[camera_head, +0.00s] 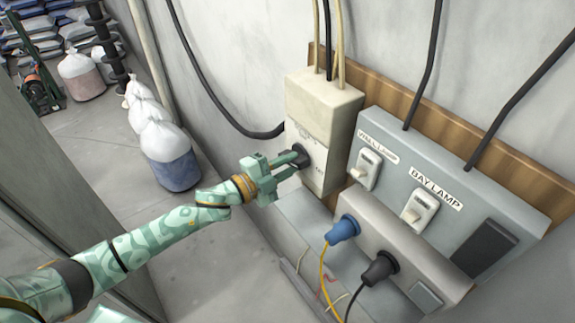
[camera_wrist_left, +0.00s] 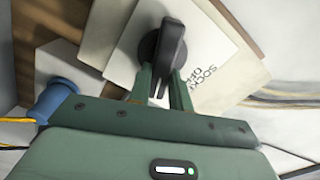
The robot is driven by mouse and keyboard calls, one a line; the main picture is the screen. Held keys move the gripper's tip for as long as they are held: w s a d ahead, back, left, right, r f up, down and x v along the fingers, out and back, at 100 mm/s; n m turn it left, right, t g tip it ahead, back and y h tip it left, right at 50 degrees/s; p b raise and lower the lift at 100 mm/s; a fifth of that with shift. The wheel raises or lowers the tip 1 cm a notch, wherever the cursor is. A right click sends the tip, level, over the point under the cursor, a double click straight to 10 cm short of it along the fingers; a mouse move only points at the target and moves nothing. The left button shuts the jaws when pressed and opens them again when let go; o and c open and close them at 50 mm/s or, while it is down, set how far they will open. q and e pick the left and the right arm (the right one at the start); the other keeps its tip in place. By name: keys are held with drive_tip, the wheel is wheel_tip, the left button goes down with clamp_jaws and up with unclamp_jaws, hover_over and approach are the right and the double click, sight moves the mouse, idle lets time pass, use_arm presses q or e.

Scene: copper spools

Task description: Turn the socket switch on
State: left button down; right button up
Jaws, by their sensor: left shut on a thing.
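The socket switch is a cream box (camera_head: 325,105) on a wooden board on the wall, with printing on its front. In the left wrist view its label plate (camera_wrist_left: 200,65) shows "SOCK" and "OFF". Its black rotary knob (camera_wrist_left: 162,45) sits on that front face; in the head view the knob (camera_head: 301,155) is partly covered by my fingers. My left gripper (camera_head: 290,163) comes from the left and is shut on the knob's grip, one finger on each side. My right gripper is not in view.
Right of the box is a grey panel (camera_head: 398,130) with a wall lamp switch (camera_head: 365,168) and a bay lamp switch (camera_head: 420,210). Below it a grey socket box holds a blue plug (camera_head: 342,230) and a black plug (camera_head: 380,268) with hanging cables. White bags stand on the floor at left.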

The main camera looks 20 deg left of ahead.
use_arm(q)
drive_tip(key=shift+f+m+b, duration=0.2)
drive_tip(key=shift+m+b, duration=0.15)
drive_tip(key=shift+m, duration=0.75)
drive_tip(key=shift+f+m+b, duration=0.15)
drive_tip(key=shift+m+b, duration=0.2)
drive_tip(key=shift+m, duration=0.75)
drive_tip(key=c, duration=1.3)
unclamp_jaws()
drive_tip(key=shift+b+v, duration=2)
drive_tip(key=shift+v, duration=6.25)
